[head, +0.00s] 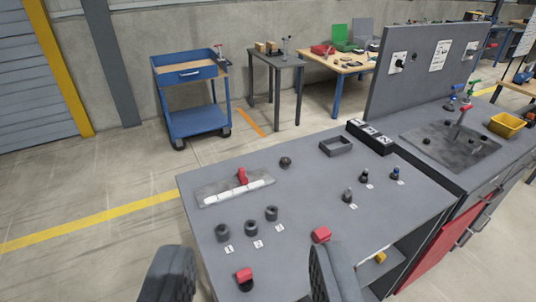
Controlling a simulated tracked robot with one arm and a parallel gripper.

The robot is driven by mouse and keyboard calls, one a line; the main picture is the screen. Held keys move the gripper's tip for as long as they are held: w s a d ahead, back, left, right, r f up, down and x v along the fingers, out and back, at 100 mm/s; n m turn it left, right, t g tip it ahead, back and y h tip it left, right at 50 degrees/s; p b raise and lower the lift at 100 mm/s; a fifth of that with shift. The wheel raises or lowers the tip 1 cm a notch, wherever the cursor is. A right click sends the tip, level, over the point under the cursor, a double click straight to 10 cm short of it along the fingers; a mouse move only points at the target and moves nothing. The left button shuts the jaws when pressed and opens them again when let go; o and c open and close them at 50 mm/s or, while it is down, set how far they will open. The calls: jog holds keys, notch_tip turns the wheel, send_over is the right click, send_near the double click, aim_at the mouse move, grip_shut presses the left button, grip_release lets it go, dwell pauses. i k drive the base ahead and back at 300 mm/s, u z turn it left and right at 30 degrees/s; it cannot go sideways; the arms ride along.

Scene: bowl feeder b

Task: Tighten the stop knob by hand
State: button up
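My gripper (250,252) is at the bottom of the head view, its two dark fingers wide apart with nothing held. No label marks the stop knob, so I cannot tell surely which part it is. A dark round knob (285,162) sits on the grey bench top, beyond the gripper. A grey plate (212,189) left of it carries a white bar (240,192) and an upright red piece (242,176). A red block on a black base (244,275) shows between the fingers, on the bench below. Another red block (321,235) is beside the right finger.
Three dark cylinders (251,228) with number tags stand in front of the plate. Three small posts (365,176) stand at right, near an open black tray (336,147) and a labelled black box (370,136). An upright grey panel (425,75) rises behind.

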aim_at(286, 161)
jog(key=u, duration=0.2)
jog(key=i, duration=1.1)
jog(key=z, duration=0.45)
